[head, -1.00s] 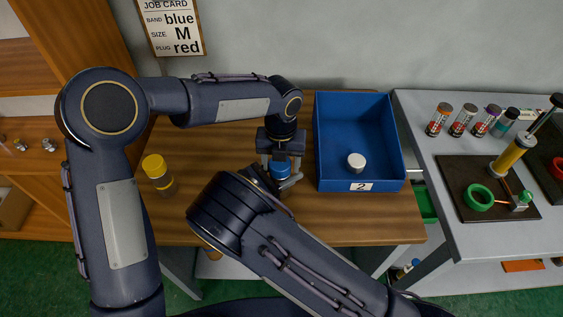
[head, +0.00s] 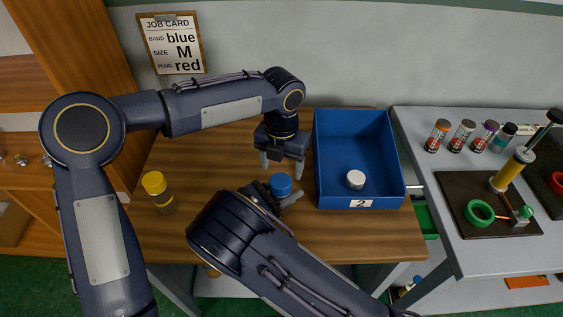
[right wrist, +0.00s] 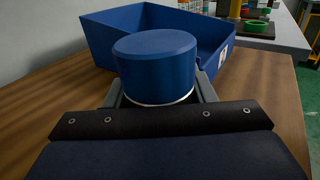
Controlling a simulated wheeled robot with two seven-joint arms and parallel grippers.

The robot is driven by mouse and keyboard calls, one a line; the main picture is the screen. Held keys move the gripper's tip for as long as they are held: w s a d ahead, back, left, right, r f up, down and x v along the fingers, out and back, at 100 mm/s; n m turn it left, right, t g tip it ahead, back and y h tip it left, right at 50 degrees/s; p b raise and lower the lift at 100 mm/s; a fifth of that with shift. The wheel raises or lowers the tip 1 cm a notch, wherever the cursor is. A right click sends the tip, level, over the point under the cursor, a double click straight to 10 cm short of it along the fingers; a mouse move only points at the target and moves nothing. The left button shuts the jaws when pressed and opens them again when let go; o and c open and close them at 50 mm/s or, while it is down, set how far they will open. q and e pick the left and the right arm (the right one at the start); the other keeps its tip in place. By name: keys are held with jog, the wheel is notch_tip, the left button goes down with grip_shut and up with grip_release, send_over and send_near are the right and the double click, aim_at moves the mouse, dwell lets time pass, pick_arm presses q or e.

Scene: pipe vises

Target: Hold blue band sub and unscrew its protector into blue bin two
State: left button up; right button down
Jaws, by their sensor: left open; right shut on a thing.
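The blue-topped sub (head: 281,184) is held upright in my right gripper (head: 283,197); in the right wrist view its smooth blue top (right wrist: 156,66) stands between the two fingers, with a pale rim at its lower edge. Its lower part is hidden by the gripper. I cannot tell whether the blue top is a protector. My left gripper (head: 281,168) is open and empty, fingers down, just above and behind the blue top. The blue bin marked 2 (head: 330,190) stands to the right and holds one white round cap (head: 355,180).
A yellow-topped sub (head: 157,190) stands at the left of the wooden table (head: 210,225). A grey bench (head: 455,240) at the right carries several capped tubes (head: 462,135) and a dark mat (head: 455,217). A job card (head: 173,45) reads blue, M, red.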

aim_at(282, 180)
pick_arm(q)
notch_tip(282, 180, down, 6)
jog(key=shift+f, duration=0.15)
dwell(0.3)
jog(key=c, duration=1)
jog(key=n, duration=0.3)
jog(key=shift+d+n, duration=0.15)
jog(key=shift+n, duration=0.15)
jog(key=o, duration=1)
jog(key=shift+o, duration=0.4)
